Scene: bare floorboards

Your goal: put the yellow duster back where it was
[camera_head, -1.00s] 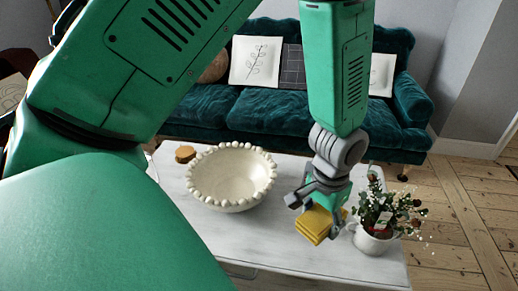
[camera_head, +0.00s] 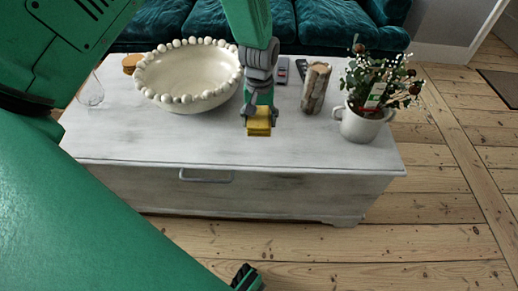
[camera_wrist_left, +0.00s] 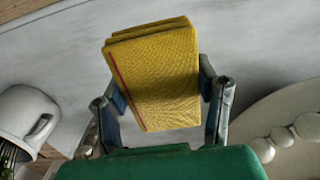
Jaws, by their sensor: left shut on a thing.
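The yellow duster (camera_head: 258,126) is a folded yellow cloth. My left gripper (camera_head: 260,113) is shut on it, with the fingers on either side of its upper part in the head view. It is over the front part of the white chest top (camera_head: 205,145), to the right of the bowl. In the left wrist view the duster (camera_wrist_left: 155,75) shows a red line along one side and sits between the two fingers (camera_wrist_left: 165,92). I cannot tell how high it is above the top.
A cream bowl with a beaded rim (camera_head: 190,75) stands at left. A wooden post-like piece (camera_head: 316,88) and a white pot with a plant (camera_head: 362,125) stand at right. A glass (camera_head: 91,92) stands at far left. The front middle of the top is clear.

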